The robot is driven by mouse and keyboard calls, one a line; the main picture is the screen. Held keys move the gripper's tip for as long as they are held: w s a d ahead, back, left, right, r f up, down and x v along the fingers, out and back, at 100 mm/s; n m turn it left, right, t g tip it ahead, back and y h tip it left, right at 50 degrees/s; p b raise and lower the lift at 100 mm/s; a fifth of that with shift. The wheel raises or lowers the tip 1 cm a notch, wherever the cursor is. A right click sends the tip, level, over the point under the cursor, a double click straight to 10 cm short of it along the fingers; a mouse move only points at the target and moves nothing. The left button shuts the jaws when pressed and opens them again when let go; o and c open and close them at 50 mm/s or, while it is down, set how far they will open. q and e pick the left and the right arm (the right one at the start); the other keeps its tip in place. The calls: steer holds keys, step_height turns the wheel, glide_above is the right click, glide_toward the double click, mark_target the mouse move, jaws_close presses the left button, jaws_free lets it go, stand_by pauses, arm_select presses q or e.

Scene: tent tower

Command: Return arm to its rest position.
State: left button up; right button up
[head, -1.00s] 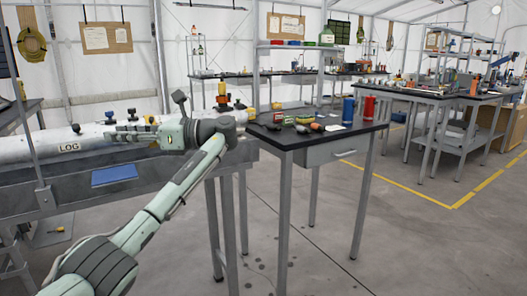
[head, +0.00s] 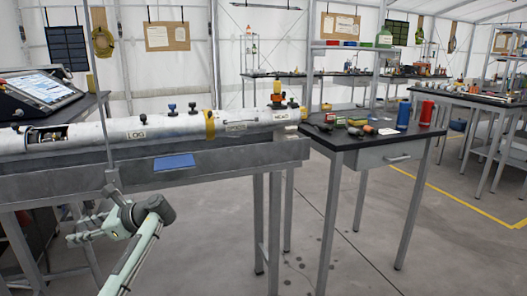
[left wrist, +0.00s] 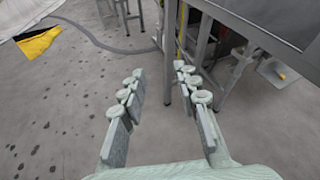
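My left arm is pale green and comes up from the bottom of the head view. Its gripper (head: 85,230) points left, low in front of the bench and below the white tube. In the left wrist view the two fingers of the left gripper (left wrist: 160,78) stand apart with nothing between them, above the grey floor. My right gripper does not show in either view.
The white tube (head: 186,126) labelled LOG lies along the grey bench (head: 225,168). A dark-topped side table (head: 345,139) holds several tools, a blue can (head: 404,115) and a red can (head: 426,112). A tilted screen (head: 40,90) stands at the left.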

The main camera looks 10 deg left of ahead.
arm_select(q)
steer(key=w+d+f+n+t+h, duration=0.2)
steer(key=w+d+f+n+t, duration=0.15)
steer(key=w, duration=0.35)
steer(key=w+d+f+n+t+h, duration=0.2)
steer(key=w+d+n+t+h, duration=0.1)
steer(key=w+t, duration=0.3)
steer(key=w+d+r+n+t+h, duration=0.1)
steer(key=w+d+n+t+h, duration=0.35)
steer(key=w+d+n, duration=0.35)
steer(key=s+d+f+m+g+h, duration=0.1)
steer(key=s+d+f+g, duration=0.15)
steer(key=s+f, duration=0.75)
steer(key=s+d+f+m+g+h, duration=0.15)
steer(key=s+d+f, duration=0.4)
steer(key=f, duration=0.95)
steer(key=s+d+f+g, duration=0.1)
steer(key=s+f, duration=0.4)
steer(key=s, duration=0.6)
steer(key=s+d+f+g, duration=0.2)
steer(key=s+f, duration=0.4)
steer(key=s, duration=0.5)
steer(key=s+d+f+g, duration=0.2)
steer(key=s+f, duration=0.4)
steer(key=s, duration=0.5)
steer(key=shift+s+d+g+h, duration=0.2)
steer(key=shift+g+h, duration=0.2)
